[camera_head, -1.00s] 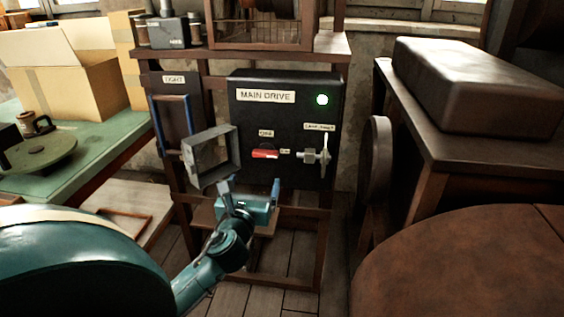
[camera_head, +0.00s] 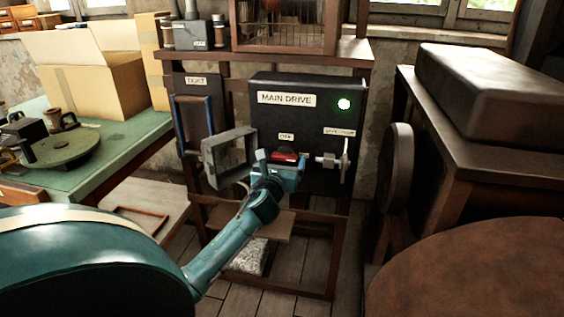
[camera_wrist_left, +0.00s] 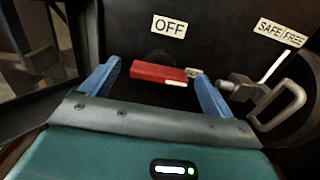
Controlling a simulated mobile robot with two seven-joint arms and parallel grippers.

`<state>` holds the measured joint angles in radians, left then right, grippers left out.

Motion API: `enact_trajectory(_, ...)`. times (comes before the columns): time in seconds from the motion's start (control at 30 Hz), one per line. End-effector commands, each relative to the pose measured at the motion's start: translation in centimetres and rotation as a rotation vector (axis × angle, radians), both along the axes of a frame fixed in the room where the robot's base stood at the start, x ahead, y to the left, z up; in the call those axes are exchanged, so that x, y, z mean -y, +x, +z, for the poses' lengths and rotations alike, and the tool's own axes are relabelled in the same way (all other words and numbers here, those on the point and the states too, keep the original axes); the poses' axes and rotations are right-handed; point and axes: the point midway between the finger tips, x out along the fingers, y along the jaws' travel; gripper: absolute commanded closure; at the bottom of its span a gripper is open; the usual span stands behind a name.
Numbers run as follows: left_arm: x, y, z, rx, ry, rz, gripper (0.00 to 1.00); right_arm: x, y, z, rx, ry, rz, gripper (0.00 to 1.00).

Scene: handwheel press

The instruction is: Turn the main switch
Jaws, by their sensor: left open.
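The red switch handle (camera_head: 284,156) sits below a small label; in the left wrist view the handle (camera_wrist_left: 158,72) lies nearly level under the label OFF (camera_wrist_left: 168,27). My left gripper (camera_head: 282,165) is at the front of the box, just at the handle. In the left wrist view its blue fingers (camera_wrist_left: 155,88) are open, one on each side of the handle, without a visible grip. My right gripper is out of view.
A metal latch with a looped handle (camera_wrist_left: 278,103) sits right of the switch, near the SAFE/FREE label (camera_wrist_left: 282,32). An open grey metal cover (camera_head: 228,158) hangs at the box's left. A round brown table (camera_head: 470,265) stands at the lower right.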

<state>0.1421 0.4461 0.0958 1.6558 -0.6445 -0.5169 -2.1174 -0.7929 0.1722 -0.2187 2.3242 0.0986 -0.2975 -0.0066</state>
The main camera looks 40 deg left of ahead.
Motion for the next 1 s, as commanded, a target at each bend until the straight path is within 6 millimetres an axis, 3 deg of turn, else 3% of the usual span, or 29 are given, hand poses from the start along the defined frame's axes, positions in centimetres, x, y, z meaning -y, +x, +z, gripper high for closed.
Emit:
enact_trajectory(0.07, 0.01, -0.02, 0.00, 0.000, 0.000, 0.000, 0.13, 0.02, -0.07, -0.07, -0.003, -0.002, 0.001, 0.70)
enact_trajectory(0.6, 0.02, -0.05, -0.02, 0.000, 0.000, 0.000, 0.57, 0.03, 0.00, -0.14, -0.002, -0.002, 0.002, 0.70)
enact_trajectory(1.0, -0.01, -0.07, 0.03, 0.036, -0.068, 0.001, 0.57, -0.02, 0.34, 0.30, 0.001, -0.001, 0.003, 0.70)
